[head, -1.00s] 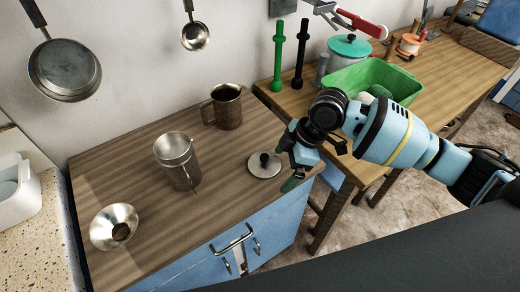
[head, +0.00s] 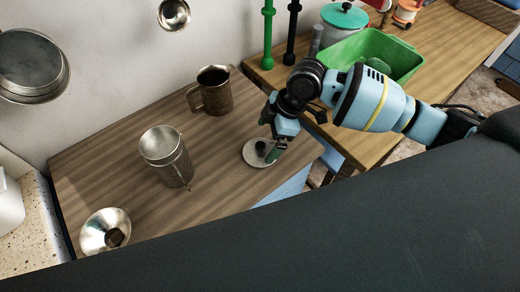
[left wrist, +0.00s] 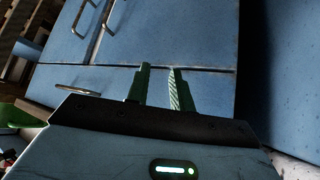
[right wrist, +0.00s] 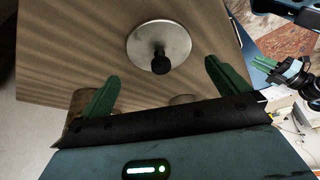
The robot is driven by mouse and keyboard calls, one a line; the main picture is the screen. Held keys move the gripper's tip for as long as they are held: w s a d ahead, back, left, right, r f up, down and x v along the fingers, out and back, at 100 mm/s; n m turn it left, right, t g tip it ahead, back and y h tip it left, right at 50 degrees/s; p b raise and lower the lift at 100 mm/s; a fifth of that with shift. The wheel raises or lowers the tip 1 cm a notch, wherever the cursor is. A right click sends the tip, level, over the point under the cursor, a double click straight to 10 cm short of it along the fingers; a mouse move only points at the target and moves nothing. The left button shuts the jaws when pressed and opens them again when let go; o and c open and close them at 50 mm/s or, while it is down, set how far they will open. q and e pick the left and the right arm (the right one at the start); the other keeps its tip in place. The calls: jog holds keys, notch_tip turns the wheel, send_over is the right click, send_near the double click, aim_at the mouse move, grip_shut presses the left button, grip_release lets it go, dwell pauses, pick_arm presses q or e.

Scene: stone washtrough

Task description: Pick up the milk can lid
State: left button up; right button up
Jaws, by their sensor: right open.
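The lid (head: 250,158), a flat round metal disc with a black knob, lies on the wooden counter. It also shows in the right wrist view (right wrist: 145,42), with its knob toward me. My right gripper (head: 272,142) is just above the lid at its right side in the head view. In the right wrist view the open right gripper (right wrist: 161,82) has its fingers wide apart, with the knob beyond and between them and nothing held. My left gripper (left wrist: 160,80) shows only in its wrist view, fingers slightly apart and empty, facing blue cabinet fronts.
A green bin (head: 395,55) and a pot with a teal lid (head: 344,15) stand on the table at right.

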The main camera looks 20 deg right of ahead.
aim_at(263, 144)
jog(key=shift+x, duration=2.5)
jog(key=shift+c, duration=0.3)
jog(key=c, duration=0.7)
